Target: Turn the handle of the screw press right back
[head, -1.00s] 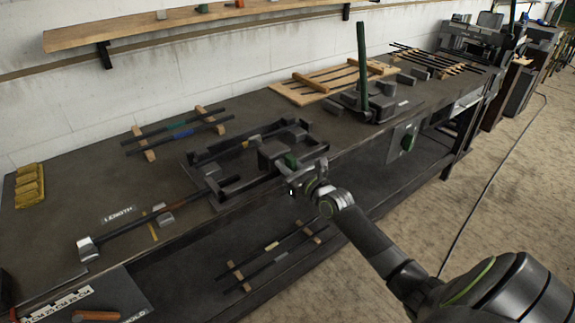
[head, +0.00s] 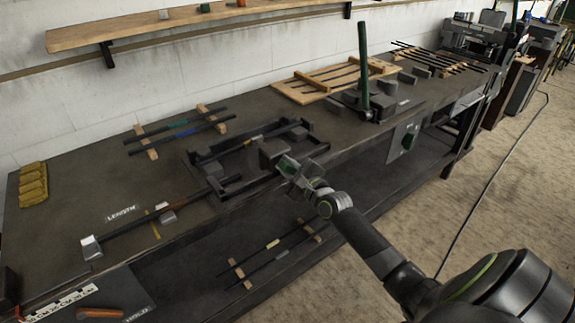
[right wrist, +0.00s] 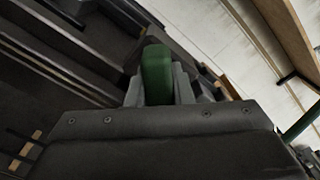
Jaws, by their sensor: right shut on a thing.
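The screw press (head: 222,187) is a dark frame with bars and blocks near the bench's front edge in the head view. Its green handle (head: 286,164) is at the frame's right front end, partly hidden by my right gripper (head: 290,168). In the right wrist view the green handle (right wrist: 157,75) stands between the grey fingers of my right gripper (right wrist: 158,88), which is shut on it. The screw behind the handle is hidden. My left gripper is not in view.
A tall green lever (head: 363,65) stands on a dark base to the right. Dark rods on wooden strips (head: 150,153) lie behind the press. A clamped bar (head: 130,228) lies to the left. A lower shelf (head: 205,300) runs under the bench (head: 75,195). Open floor (head: 500,210) lies to the right.

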